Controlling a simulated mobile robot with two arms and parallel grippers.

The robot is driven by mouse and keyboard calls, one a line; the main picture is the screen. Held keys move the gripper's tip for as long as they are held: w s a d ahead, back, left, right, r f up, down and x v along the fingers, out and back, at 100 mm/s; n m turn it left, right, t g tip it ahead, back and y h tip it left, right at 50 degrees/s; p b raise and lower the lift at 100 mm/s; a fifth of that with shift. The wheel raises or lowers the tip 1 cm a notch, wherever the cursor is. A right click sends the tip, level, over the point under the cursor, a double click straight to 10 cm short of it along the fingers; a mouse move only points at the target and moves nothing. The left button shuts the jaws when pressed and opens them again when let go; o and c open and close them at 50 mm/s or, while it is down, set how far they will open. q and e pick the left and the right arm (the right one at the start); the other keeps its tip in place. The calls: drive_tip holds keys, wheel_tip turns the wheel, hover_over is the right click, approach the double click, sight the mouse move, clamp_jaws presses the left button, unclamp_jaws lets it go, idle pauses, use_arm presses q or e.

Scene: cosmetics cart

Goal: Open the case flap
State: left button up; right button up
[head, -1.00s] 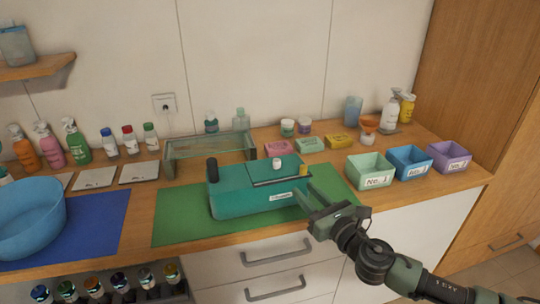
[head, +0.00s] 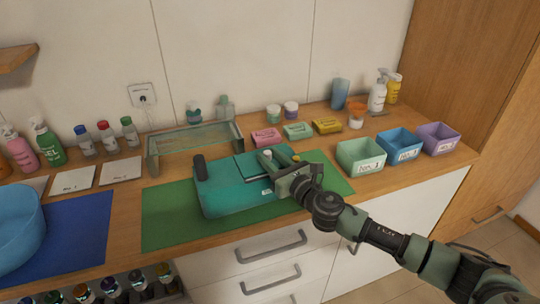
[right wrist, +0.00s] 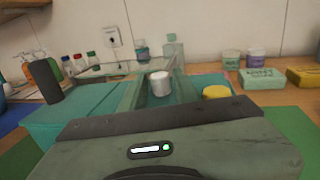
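A teal case (head: 225,190) stands on the green mat (head: 165,215). It has a dark upright post at its left end. A small white knob (head: 267,154) and a yellow knob (head: 297,158) are on its top; both also show in the right wrist view, the white one (right wrist: 160,83) and the yellow one (right wrist: 216,92). The flap lies flat. My right gripper (head: 276,158) is over the right part of the case top, its fingers apart near the white knob. I cannot tell whether they touch it. My left gripper is not in view.
A glass stand (head: 195,135) is behind the case. Green (head: 361,155), blue (head: 400,146) and purple (head: 437,139) bins stand to the right. A blue bowl (head: 20,230) is at the left. Small boxes and bottles line the back.

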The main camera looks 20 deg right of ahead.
drive_tip(key=shift+w, duration=0.1)
clamp_jaws()
idle(1.4)
